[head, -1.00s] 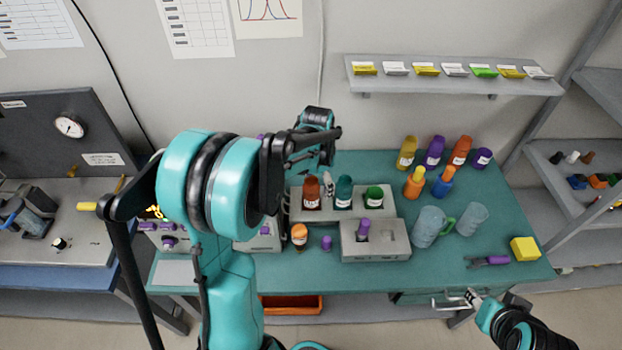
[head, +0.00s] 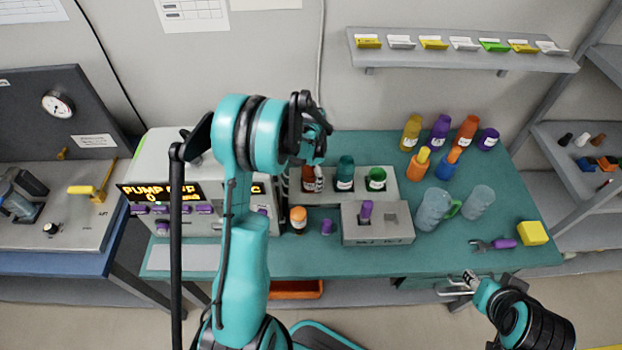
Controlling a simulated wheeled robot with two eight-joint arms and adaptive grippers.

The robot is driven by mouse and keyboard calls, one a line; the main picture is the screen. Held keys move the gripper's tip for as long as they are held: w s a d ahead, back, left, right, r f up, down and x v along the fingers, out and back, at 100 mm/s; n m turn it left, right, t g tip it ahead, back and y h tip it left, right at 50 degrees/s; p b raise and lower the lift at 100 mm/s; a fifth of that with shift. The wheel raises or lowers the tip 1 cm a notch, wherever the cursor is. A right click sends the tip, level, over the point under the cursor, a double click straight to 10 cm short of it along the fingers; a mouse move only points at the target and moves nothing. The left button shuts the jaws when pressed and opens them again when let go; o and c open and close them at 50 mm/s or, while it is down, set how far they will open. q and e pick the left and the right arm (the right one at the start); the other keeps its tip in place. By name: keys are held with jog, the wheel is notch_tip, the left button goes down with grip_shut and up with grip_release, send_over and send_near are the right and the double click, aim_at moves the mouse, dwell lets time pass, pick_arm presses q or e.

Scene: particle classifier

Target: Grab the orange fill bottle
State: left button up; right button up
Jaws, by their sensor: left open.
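A dark orange bottle (head: 308,183) with a white label stands upright in the left hole of a grey rack (head: 388,192), beside a teal bottle (head: 345,173) and a green one (head: 376,179). My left gripper (head: 319,180) is open, pointing down right at the dark orange bottle and covering part of it. I cannot tell whether they touch. Other orange bottles are a small one (head: 298,220) in front of the rack, one (head: 417,166) with a yellow-orange top and a tall one (head: 465,134) at the back. My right gripper (head: 470,280) is low by the table's front edge.
A grey block (head: 400,232) with a purple piece stands before the rack. Clear mugs (head: 433,212), a purple-handled tool (head: 503,243) and a yellow cube (head: 532,233) are on the right. A pump box (head: 150,170) is behind my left arm. A shelf (head: 460,55) hangs above.

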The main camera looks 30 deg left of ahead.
pick_arm(q)
jog(key=c, duration=1.5)
jog(key=shift+o, duration=0.2)
